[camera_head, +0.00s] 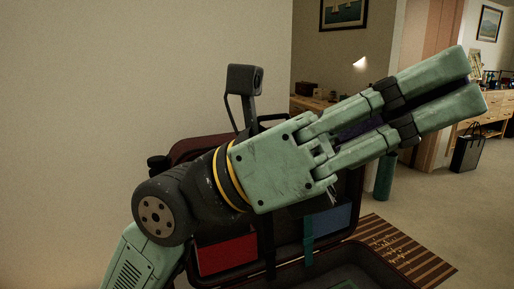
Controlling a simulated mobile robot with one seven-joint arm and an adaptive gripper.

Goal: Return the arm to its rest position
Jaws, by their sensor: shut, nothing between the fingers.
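My gripper (474,83) is raised in the middle of the head view and points to the upper right, away from everything it could touch. Its two green fingers lie nearly parallel with a narrow dark gap showing between them, and they hold nothing. My arm runs from the lower left up to the gripper, with a dark joint and a yellow ring. Behind and below it an open suitcase (345,252) lies on the floor, largely hidden by the arm.
A brown striped mat (405,252) lies right of the suitcase. A green cylinder (384,181) stands behind the gripper. A dark bag (467,153) stands at the far right near a wooden desk (492,112). A bare wall fills the left. Open carpet lies at the right.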

